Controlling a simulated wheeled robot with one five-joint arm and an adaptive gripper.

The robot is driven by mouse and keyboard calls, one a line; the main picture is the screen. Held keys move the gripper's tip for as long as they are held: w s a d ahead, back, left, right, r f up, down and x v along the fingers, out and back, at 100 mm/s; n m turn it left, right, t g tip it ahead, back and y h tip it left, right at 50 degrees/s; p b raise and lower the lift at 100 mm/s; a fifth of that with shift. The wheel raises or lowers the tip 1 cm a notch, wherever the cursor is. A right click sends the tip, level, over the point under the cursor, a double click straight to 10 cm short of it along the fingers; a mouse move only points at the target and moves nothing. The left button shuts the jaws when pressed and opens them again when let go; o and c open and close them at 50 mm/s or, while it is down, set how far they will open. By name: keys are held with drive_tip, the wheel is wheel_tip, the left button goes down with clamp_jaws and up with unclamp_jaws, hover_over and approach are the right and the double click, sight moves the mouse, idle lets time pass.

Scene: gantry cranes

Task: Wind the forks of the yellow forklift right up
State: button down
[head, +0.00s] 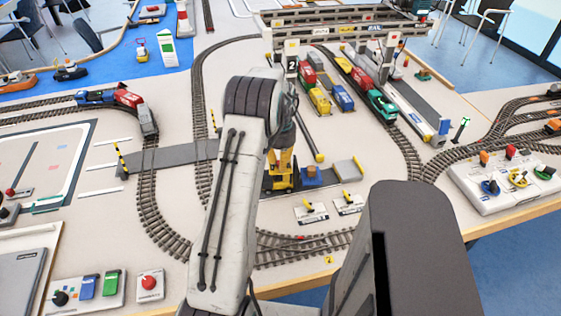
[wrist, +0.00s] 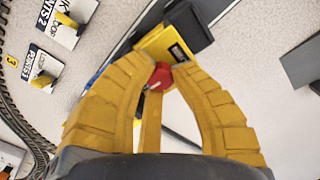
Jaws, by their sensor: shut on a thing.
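The yellow forklift (wrist: 166,43), with black parts, stands just beyond my fingertips in the wrist view. A small red knob (wrist: 159,78) on its near side sits between the tips of my gripper (wrist: 163,70). The gripper's yellow fingers are shut on this knob. In the head view my gripper (head: 281,165) is low over the table, and my arm and the yellow fingers hide most of the forklift. I cannot make out the forks or their height.
A blue block (head: 312,177) and a grey platform (head: 345,170) stand just right of the gripper. Two points switches (head: 311,212) lie in front. Tracks run around, and a gantry crane (head: 340,32) stands behind. A control box (head: 505,180) is at the right.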

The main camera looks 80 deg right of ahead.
drive_tip(key=shift+f, duration=0.1)
drive_tip(key=c, duration=1.1)
unclamp_jaws()
drive_tip(key=shift+o, duration=0.2)
wheel_tip(320, 180, up, 12)
